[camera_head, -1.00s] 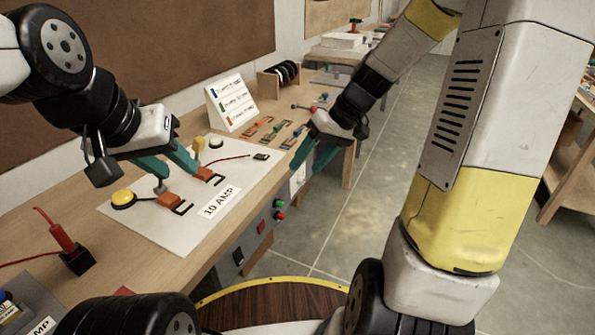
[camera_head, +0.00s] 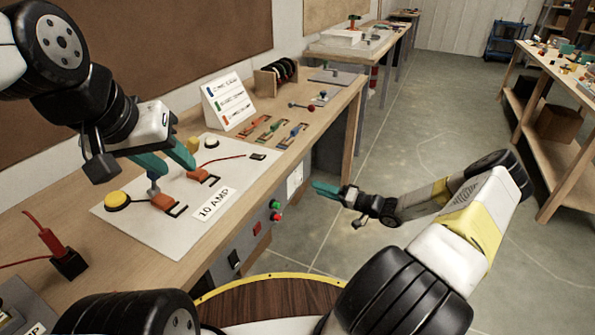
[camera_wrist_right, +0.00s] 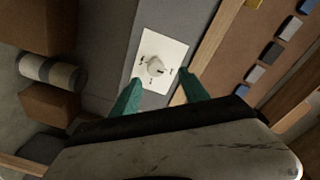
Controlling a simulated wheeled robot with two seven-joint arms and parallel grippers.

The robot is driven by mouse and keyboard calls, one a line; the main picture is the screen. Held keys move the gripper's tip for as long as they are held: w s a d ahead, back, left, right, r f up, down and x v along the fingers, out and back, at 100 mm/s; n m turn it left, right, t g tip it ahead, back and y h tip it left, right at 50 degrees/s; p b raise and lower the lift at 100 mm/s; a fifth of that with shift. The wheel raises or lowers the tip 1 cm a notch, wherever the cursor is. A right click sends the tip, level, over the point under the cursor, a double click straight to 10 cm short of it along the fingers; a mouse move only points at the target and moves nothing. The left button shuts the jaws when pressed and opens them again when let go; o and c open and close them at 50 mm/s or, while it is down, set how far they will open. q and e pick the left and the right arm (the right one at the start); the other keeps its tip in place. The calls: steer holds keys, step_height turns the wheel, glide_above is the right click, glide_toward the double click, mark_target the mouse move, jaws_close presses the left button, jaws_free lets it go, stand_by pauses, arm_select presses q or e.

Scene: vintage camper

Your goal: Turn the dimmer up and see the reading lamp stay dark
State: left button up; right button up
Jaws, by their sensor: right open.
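The dimmer, a white plate with a round pale knob (camera_wrist_right: 156,66), is on a grey panel in the right wrist view. In the head view a white plate (camera_head: 295,179) shows on the bench front. My right gripper (camera_head: 322,187) is in front of the bench, open and empty. In the right wrist view its teal fingers (camera_wrist_right: 162,91) are spread below the plate, with the knob between and beyond their tips. My left gripper (camera_head: 172,174) is open over the 10 AMP board (camera_head: 185,228), its fingertips near two orange clips (camera_head: 164,202). I cannot identify the reading lamp.
A yellow dome (camera_head: 118,200) sits on the board. A label stand (camera_head: 229,103) and several coloured levers (camera_head: 273,129) are further back.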

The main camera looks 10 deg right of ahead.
mark_target(301, 182)
steer(key=shift+t, duration=0.4)
steer(key=x, duration=0.5)
steer(key=f+x, duration=0.1)
steer(key=x, duration=0.1)
steer(key=shift+w, duration=0.4)
steer(key=shift+c, duration=0.2)
jaws_close()
